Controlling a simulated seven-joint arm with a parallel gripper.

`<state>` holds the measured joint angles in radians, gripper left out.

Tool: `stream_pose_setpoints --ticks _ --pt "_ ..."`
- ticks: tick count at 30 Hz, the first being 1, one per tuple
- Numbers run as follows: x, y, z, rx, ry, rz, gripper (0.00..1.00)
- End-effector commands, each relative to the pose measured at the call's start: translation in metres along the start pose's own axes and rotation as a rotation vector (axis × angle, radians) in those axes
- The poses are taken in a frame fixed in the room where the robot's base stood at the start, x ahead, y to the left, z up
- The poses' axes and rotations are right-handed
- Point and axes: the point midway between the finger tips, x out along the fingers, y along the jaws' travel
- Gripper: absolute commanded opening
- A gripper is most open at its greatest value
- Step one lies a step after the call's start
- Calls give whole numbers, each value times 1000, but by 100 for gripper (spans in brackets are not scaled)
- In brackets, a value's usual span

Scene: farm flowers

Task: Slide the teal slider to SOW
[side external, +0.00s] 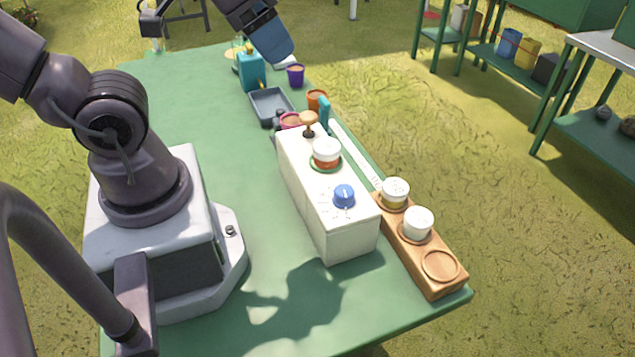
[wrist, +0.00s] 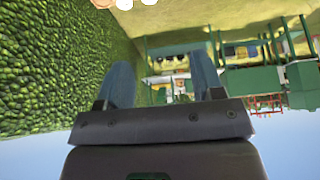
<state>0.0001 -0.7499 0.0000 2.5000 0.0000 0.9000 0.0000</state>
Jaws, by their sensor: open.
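The teal slider (side external: 324,112) stands upright at the far end of a white strip track (side external: 352,152), behind the white box, in the side external view. Markings on the track are too small to read, so I cannot tell where SOW lies. My gripper (side external: 280,52) shows partly at the top of that view, with its blue fingers above the far part of the table, apart from the slider. In the wrist view my gripper (wrist: 162,78) has its two blue fingers spread, with nothing between them. The slider cannot be made out in the wrist view.
The white box (side external: 312,215) with a blue dial (side external: 344,195) and a wooden knob (side external: 308,120) stands beside the track. A wooden jar rack (side external: 438,280) sits at the near right. A grey tray (side external: 258,108), teal container (side external: 250,74) and small pots stand farther back.

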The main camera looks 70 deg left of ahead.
Motion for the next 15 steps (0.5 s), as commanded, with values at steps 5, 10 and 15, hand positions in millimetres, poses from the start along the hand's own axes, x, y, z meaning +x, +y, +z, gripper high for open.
stream_pose_setpoints --ticks 5,10,15 --pt "0 0 0 0 0 0 59" --pt "10 -8 2 -34 -49 -16 44" --pt "36 -32 -11 -139 -184 -47 44"
